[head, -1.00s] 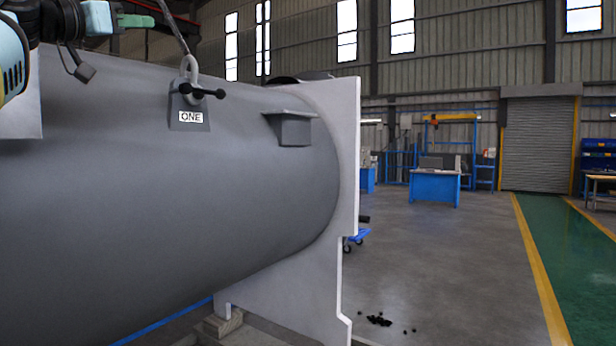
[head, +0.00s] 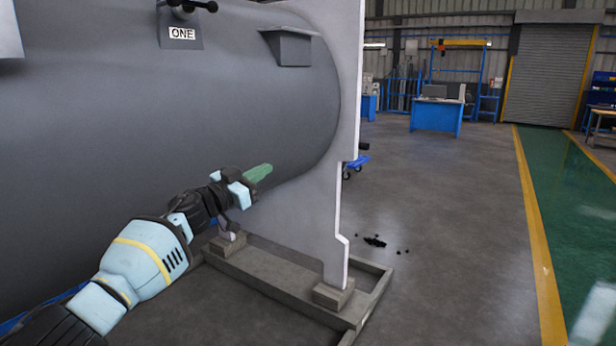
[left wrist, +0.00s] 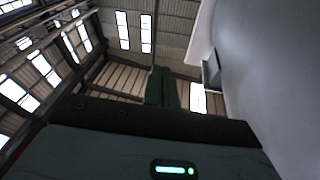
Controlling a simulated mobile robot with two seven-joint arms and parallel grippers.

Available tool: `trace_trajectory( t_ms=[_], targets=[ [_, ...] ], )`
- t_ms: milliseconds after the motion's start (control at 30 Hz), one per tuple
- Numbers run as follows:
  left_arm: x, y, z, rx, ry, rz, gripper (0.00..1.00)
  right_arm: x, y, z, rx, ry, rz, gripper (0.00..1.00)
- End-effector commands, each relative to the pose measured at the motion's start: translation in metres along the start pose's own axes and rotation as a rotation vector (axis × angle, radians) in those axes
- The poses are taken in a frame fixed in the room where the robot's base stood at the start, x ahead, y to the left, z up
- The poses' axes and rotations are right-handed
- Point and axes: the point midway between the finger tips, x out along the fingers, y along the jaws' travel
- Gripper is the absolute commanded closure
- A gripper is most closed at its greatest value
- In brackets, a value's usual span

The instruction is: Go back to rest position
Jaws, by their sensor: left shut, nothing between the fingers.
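My left arm comes in from the lower left of the head view, in front of the large grey flanged shell (head: 150,130). My left gripper (head: 258,173) has green fingers that look closed together, with nothing between them. It is beside the lower right part of the shell, near the pale flange plate (head: 310,215). In the left wrist view the green fingers (left wrist: 161,88) point up toward the roof, and the shell (left wrist: 265,70) fills the right side. My right gripper is not in view.
A wooden support frame (head: 270,285) lies under the flange. Small black pieces (head: 374,241) lie on the floor to its right. A blue workbench (head: 436,116) stands far back. The grey floor and the green lane (head: 570,220) on the right look mostly clear.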

Motion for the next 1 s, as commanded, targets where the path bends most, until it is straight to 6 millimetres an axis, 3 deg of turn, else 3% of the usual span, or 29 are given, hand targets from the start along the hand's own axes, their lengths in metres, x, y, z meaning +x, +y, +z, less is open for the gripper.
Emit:
trace_trajectory(
  t_ms=[33, 200, 500, 800, 1000],
  targets=[
    [-0.007, 0.013, 0.029, -0.025, -0.005, -0.008, 1.0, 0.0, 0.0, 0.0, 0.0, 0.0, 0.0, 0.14],
    [-0.037, 0.049, 0.106, -0.079, -0.021, -0.06, 1.0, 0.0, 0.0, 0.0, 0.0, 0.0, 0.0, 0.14],
    [-0.116, 0.114, 0.222, -0.167, -0.107, -0.192, 1.0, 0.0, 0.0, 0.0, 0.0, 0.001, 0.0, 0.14],
    [-0.224, 0.178, 0.308, -0.233, -0.271, -0.335, 1.0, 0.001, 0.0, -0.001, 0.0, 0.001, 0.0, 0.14],
    [-0.308, 0.222, 0.348, -0.263, -0.419, -0.416, 1.0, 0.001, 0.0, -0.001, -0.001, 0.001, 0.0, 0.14]
  ],
)
